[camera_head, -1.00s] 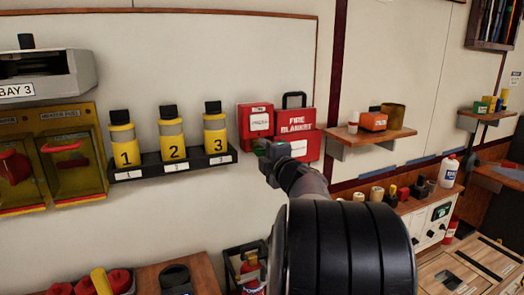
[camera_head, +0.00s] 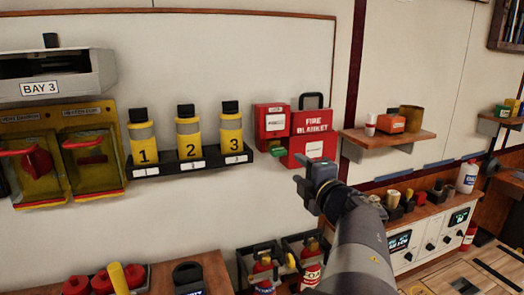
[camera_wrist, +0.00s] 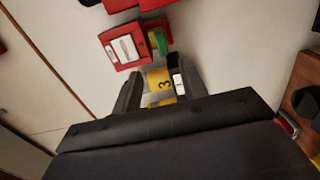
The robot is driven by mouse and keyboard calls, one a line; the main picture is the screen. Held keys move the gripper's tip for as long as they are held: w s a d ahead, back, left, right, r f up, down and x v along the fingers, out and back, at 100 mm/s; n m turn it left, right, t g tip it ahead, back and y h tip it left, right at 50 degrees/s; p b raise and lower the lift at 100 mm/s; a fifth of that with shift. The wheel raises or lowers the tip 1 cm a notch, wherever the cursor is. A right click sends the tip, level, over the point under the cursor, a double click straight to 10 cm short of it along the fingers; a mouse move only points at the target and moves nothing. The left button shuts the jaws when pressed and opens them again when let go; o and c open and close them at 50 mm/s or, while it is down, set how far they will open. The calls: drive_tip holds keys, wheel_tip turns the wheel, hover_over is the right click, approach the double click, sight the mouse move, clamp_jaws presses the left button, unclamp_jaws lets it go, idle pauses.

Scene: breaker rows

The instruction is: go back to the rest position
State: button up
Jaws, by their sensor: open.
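My gripper (camera_head: 312,178) is in the middle of the head view, at the end of my raised arm. It hangs in front of the wall, just below the red fire blanket box (camera_head: 312,135) in the picture. In the wrist view its two dark fingers (camera_wrist: 158,84) stand apart with nothing held between them. Beyond them, part of the yellow canister numbered 3 (camera_wrist: 160,79) shows, and a red box with a green part (camera_wrist: 160,42) lies above.
Canisters 1, 2 (camera_head: 189,140) and 3 stand on a black wall rack (camera_head: 197,163). A wooden shelf (camera_head: 385,140) juts out at right. Two fire extinguishers (camera_head: 264,272) stand below. A counter with panels (camera_head: 430,235) is lower right. Open air surrounds my gripper.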

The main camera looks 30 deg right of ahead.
sight(281, 153)
drive_tip(key=shift+s+a, duration=0.1)
drive_tip(key=shift+s, duration=0.1)
drive_tip(key=x, duration=1.2)
drive_tip(key=shift+w+r+p, duration=0.15)
drive_tip(key=shift+p, duration=0.15)
drive_tip(key=shift+m+p, duration=0.4)
drive_tip(key=shift+m, duration=0.4)
